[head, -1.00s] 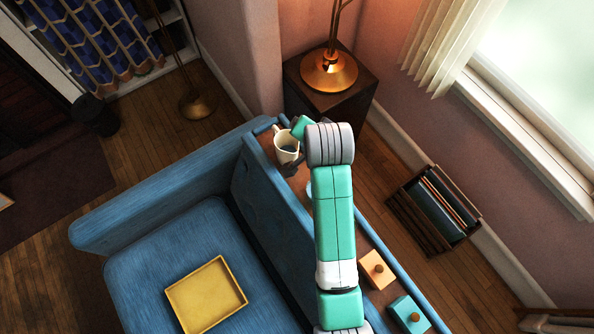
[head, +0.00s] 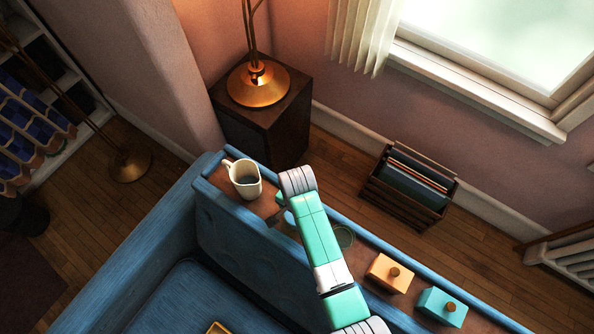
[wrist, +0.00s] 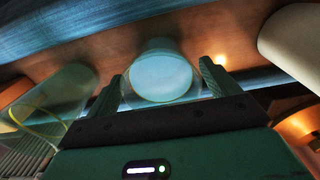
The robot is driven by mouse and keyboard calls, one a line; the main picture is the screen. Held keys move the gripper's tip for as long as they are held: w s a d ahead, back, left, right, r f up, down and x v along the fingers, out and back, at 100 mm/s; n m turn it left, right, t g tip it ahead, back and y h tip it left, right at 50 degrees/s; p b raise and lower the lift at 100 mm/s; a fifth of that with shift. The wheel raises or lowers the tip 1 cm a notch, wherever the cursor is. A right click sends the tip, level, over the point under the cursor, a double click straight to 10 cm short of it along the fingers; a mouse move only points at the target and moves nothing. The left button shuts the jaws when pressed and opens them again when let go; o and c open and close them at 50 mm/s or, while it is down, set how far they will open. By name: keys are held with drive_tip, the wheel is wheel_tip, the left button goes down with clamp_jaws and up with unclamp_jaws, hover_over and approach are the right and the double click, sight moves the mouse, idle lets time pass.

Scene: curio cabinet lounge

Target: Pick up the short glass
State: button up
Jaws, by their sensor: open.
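A pale blue, see-through short glass (wrist: 162,78) stands on the wooden ledge behind the sofa back. In the wrist view it is between the two fingers of my gripper (wrist: 161,72), which is open with a finger on each side. I cannot tell whether either finger touches it. In the head view, part of a pale blue shape, likely this glass (head: 290,217), shows beside my arm, which hides most of the gripper. A second clear glass (wrist: 58,100) with a yellowish rim is left of the gripper in the wrist view; it also shows faintly in the head view (head: 343,237).
A white mug (head: 245,181) stands at the ledge's far end, close on the other side in the wrist view (wrist: 293,38). An orange box (head: 388,274) and a teal box (head: 442,307) sit nearer on the ledge. A brass lamp (head: 258,88) stands beyond.

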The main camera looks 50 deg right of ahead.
drive_tip(key=shift+f, duration=0.75)
drive_tip(key=c, duration=1.3)
wheel_tip(320, 180, up, 10)
drive_tip(key=p, duration=0.3)
drive_tip(key=shift+r, duration=0.1)
